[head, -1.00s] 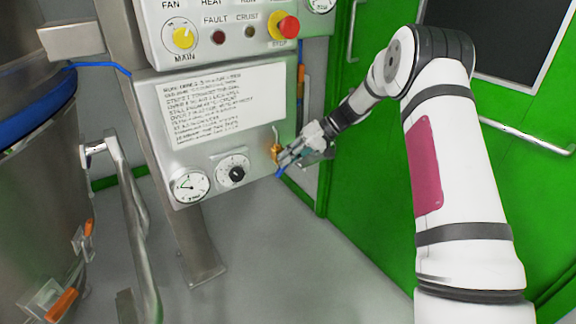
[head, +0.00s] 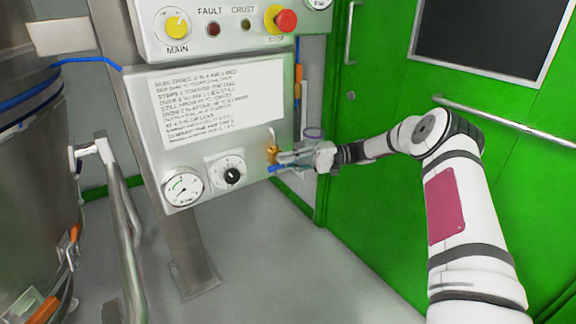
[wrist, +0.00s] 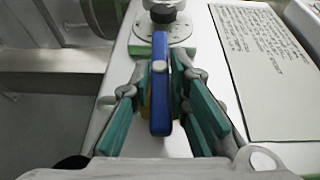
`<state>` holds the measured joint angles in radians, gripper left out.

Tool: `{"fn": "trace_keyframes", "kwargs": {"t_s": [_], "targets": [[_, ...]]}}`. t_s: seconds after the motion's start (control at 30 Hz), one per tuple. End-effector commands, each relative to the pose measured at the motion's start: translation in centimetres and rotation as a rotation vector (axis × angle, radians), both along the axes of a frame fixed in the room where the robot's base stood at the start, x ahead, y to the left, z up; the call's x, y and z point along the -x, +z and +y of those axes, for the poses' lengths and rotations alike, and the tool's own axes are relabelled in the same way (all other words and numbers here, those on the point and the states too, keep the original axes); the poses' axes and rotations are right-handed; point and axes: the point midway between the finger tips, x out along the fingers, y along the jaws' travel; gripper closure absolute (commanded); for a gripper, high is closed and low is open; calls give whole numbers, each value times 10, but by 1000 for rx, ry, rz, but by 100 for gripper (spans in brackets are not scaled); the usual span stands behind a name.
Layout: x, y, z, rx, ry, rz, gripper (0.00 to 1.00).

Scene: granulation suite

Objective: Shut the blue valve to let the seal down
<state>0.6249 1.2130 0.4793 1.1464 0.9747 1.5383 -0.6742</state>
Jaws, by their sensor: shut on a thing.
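The blue valve handle (head: 276,168) sits on a brass valve body (head: 273,153) at the lower right side of the steel control panel. It points roughly level, a little down to the left, in the head view. My gripper (head: 287,161) reaches it from the right and is shut on it. In the wrist view the long blue handle (wrist: 160,95) stands between the teal finger pads of my gripper (wrist: 161,75). The fingers hide part of the valve in the head view.
A pressure gauge (head: 183,188) and black dial (head: 231,175) are left of the valve. An instruction sheet (head: 222,105) and a red stop button (head: 286,21) are above. A green door (head: 385,180) stands behind my arm. A steel vessel (head: 40,170) is at left.

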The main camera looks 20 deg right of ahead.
Motion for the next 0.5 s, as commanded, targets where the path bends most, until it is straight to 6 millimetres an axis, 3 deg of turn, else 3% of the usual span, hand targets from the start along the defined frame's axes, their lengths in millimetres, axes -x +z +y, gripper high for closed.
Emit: {"fn": "trace_keyframes", "kwargs": {"t_s": [0.5], "targets": [[0, -1, 1, -50, 0, 19, 100]]}}
